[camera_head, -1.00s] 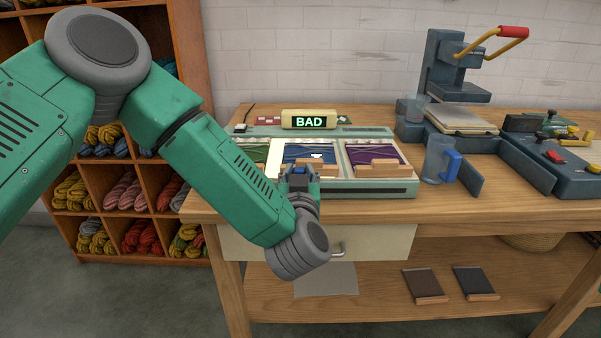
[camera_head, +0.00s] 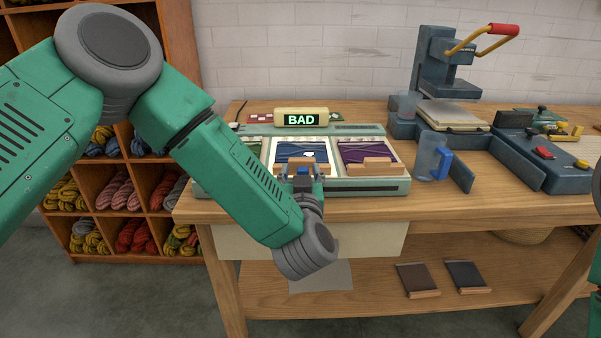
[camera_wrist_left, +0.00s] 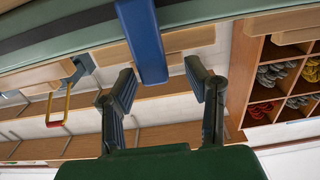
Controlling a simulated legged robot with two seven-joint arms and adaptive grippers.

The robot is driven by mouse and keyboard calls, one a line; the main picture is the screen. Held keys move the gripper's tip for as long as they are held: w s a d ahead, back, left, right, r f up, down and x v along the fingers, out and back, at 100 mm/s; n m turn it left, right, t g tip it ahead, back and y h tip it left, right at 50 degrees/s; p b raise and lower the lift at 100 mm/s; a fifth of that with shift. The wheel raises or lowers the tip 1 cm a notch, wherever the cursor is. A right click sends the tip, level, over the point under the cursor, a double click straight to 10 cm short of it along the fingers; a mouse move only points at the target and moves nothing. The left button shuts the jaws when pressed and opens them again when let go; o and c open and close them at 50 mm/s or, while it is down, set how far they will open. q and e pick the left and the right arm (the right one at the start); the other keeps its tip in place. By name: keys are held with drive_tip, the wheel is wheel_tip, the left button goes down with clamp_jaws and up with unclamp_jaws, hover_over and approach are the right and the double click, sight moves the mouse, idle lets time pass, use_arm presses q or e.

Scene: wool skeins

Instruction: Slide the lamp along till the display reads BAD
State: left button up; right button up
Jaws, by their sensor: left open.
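The display (camera_head: 301,120), a cream housing with a dark window, reads BAD in green letters. It stands at the back of a pale green bench unit (camera_head: 372,186) with wool panels in a row. I cannot clearly pick out the lamp; a bright white area (camera_head: 270,153) borders the blue panel (camera_head: 312,152). My left gripper (camera_head: 302,172) is at the unit's front edge, before the blue panel. In the left wrist view my left gripper (camera_wrist_left: 160,88) is open, with the end of a blue bar (camera_wrist_left: 146,38) near its fingertips, between them. Contact cannot be told. My right gripper is out of view.
A clear jug with a blue handle (camera_head: 434,156) stands right of the unit. A blue-grey press (camera_head: 448,75) is behind it, and a blue-grey tool bed (camera_head: 545,160) lies further right. Shelves of wool skeins (camera_head: 130,195) stand at left. The table front (camera_head: 480,210) is clear.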

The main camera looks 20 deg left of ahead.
use_arm(q)
drive_tip(key=shift+s+d, duration=0.2)
drive_tip(key=shift+d, duration=0.05)
drive_tip(key=v, duration=1.1)
drive_tip(key=shift+s, duration=0.25)
drive_tip(key=shift+f, duration=0.1)
